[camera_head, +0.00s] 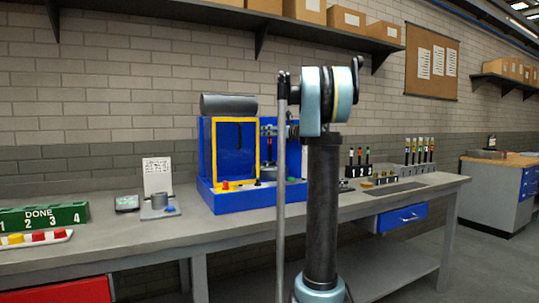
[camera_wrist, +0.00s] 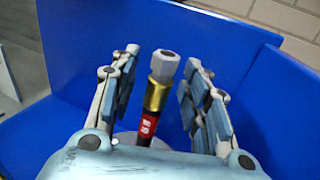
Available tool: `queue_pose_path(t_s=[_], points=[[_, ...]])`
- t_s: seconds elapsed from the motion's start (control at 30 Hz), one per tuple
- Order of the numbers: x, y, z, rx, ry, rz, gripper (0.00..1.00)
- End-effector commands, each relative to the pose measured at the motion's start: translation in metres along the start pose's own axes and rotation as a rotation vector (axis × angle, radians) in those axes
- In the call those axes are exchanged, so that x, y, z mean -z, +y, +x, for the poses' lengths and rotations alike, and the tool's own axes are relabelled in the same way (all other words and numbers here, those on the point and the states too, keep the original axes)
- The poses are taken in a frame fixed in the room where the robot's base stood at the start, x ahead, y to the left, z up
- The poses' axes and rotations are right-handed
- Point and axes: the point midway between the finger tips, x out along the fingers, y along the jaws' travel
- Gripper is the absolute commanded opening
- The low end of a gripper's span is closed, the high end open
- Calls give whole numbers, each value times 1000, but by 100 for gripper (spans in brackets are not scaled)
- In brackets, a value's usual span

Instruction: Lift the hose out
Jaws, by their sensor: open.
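The hose (camera_wrist: 148,125) stands upright between my fingers in the wrist view. It has a grey hex fitting on top, a gold collar and a black body with a red label; its lower end is hidden. My gripper (camera_wrist: 163,68) is open, with one finger on each side of the hose and a visible gap to both. In the head view my gripper (camera_head: 268,131) reaches into the blue chassis (camera_head: 228,200), to the right of a yellow frame (camera_head: 237,121). The hose is small there and hard to tell from my fingers.
Blue walls (camera_wrist: 200,35) stand behind and beside my gripper.

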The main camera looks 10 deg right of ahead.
Motion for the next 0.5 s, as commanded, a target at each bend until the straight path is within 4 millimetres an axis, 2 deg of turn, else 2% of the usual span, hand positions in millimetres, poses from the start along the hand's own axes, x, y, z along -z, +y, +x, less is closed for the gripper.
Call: queue_pose_path(t_s=[0.1, 0.3, 0.5], points=[[0, 0, 0, 0, 0, 0, 42], [0, 0, -1, 0, 0, 0, 0], [0, 0, -1, 0, 0, 0, 0]])
